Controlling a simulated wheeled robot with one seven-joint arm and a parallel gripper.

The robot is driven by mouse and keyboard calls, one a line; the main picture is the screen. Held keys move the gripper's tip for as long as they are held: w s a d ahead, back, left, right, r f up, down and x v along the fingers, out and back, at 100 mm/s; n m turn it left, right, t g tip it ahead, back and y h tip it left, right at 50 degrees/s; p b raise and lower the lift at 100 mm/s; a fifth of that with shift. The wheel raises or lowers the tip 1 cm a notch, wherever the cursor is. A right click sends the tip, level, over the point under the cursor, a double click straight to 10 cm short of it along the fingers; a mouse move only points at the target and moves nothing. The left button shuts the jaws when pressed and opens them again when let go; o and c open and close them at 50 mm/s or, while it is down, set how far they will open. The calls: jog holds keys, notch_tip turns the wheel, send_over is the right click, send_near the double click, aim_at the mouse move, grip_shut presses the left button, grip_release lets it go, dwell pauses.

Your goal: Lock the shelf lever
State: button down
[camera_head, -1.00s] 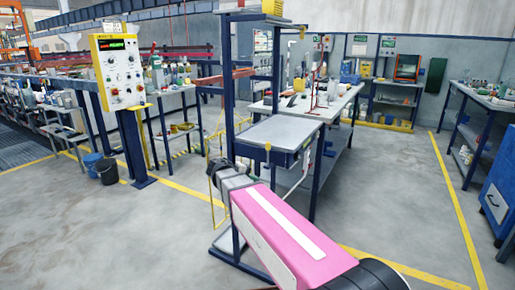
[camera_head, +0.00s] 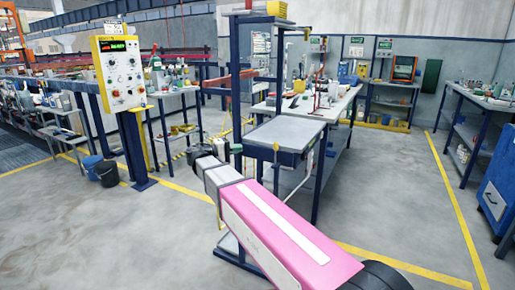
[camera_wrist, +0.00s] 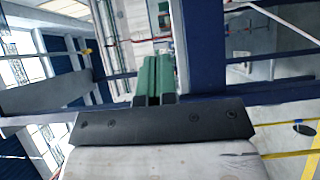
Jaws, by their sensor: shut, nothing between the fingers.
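The shelf unit has blue posts and a grey shelf board (camera_head: 285,131). A small yellow-green lever (camera_head: 276,147) hangs at the board's front edge in the head view. My gripper (camera_head: 237,148) is just left of the board, apart from the lever in the picture; the depth between them is hard to judge. In the wrist view my gripper's green fingers (camera_wrist: 155,72) are together and empty, with a dark blue beam behind them. A small yellow piece (camera_wrist: 87,51) shows left of the fingers; I cannot tell whether it is the lever.
A white workbench (camera_head: 335,105) with tools stands behind the shelf unit. A blue cabinet (camera_head: 497,205) is at the right edge.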

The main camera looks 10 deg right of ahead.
jog(key=shift+s+d+x, duration=0.15)
jog(key=shift+s+x, duration=0.3)
jog(key=shift+x, duration=1.65)
jog(key=shift+s+d+x, duration=0.15)
jog(key=shift+s+x, duration=0.3)
jog(key=shift+x, duration=1.6)
jog(key=shift+s+d+x, duration=0.15)
jog(key=shift+s+x, duration=0.35)
jog(key=shift+x, duration=1.6)
